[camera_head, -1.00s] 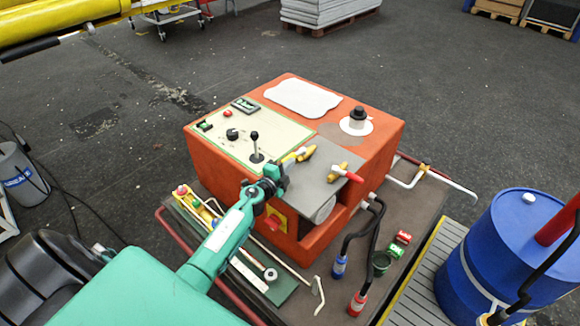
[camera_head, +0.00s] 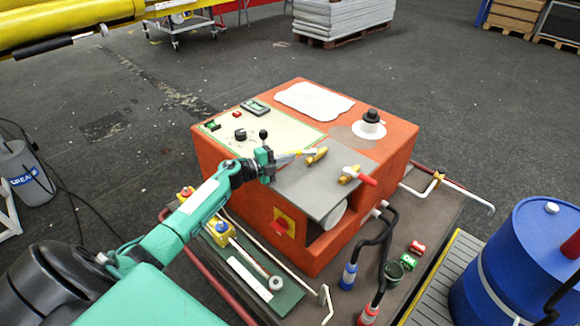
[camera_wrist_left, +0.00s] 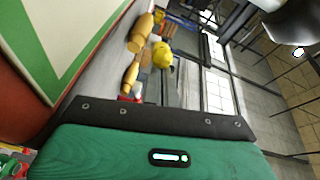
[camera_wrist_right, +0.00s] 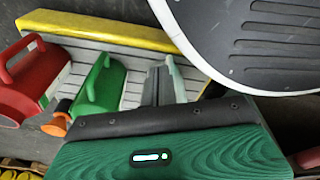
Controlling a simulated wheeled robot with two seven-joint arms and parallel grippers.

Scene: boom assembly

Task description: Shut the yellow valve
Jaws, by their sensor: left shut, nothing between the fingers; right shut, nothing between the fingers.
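Two small yellow valves sit on the grey plate of the orange power unit (camera_head: 300,238). One yellow valve (camera_head: 316,156) has a pale yellowish lever pointing left; the other valve (camera_head: 349,174) has a red handle pointing right. My left gripper (camera_head: 266,164) is shut and empty, left of the pale lever and close to its end; I cannot tell whether they touch. My right gripper (camera_wrist_right: 163,82) is shut and empty.
A black-knobbed joystick (camera_head: 263,134) stands just behind the left gripper. Black hoses (camera_head: 384,240) hang at the unit's front right. A red can (camera_wrist_right: 30,85) and green can (camera_wrist_right: 98,88) are left of the right gripper's fingers. A blue drum (camera_head: 520,265) stands at right.

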